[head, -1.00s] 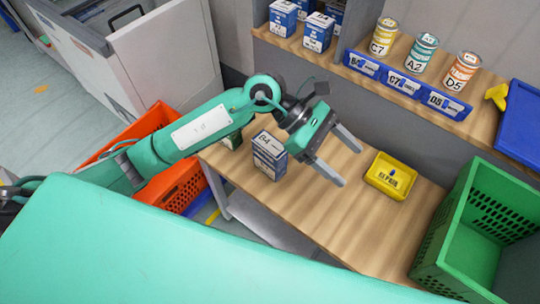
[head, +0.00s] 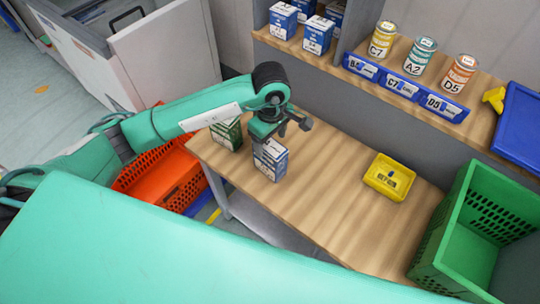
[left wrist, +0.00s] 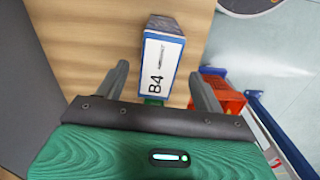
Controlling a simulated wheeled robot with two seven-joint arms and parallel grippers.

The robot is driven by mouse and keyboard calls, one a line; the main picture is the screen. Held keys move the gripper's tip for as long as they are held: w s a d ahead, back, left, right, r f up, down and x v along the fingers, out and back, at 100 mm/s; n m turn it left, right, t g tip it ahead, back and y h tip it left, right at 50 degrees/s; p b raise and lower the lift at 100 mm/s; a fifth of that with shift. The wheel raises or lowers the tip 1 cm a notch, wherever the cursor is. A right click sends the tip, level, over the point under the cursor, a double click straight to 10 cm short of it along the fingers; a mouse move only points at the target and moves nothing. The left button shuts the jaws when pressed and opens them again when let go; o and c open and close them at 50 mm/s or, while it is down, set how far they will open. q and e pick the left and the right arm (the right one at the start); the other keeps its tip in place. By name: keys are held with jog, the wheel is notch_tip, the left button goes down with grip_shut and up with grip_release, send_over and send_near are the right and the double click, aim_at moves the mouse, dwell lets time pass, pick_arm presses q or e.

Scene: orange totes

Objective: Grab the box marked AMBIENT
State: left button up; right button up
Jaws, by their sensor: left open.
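A blue-and-white box (head: 270,160) stands upright on the wooden table, near its left end. In the left wrist view its white top (left wrist: 161,68) reads B4, with small dark print beside it that is too small to read surely. My left gripper (head: 268,137) is above this box, pointing down, its fingers largely hidden in the head view. In the left wrist view the gripper (left wrist: 160,86) is open, one finger on each side of the box, with gaps showing. A green-and-white box (head: 227,133) stands just left of it. My right gripper is not in view.
A yellow bin (head: 389,177) sits on the table's right part, with bare wood between. A green crate (head: 455,235) is at right, an orange tote (head: 165,180) at lower left. The shelf behind holds blue-and-white boxes (head: 318,35) and several cans (head: 421,55).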

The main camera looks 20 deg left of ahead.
aim_at(270, 145)
pick_arm(q)
jog(key=shift+f, duration=0.95)
notch_tip(270, 145, down, 4)
jog(key=shift+w+a+f+p, duration=0.1)
jog(key=shift+w+a+p, duration=0.05)
jog(key=shift+p, duration=0.8)
jog(key=shift+f, duration=0.3)
jog(key=shift+c, duration=0.4)
jog(key=c, duration=1.2)
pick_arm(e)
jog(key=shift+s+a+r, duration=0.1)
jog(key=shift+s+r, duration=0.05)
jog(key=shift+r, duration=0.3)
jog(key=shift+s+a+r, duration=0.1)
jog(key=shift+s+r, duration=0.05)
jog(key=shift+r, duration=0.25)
pick_arm(q)
jog(key=shift+o, duration=0.2)
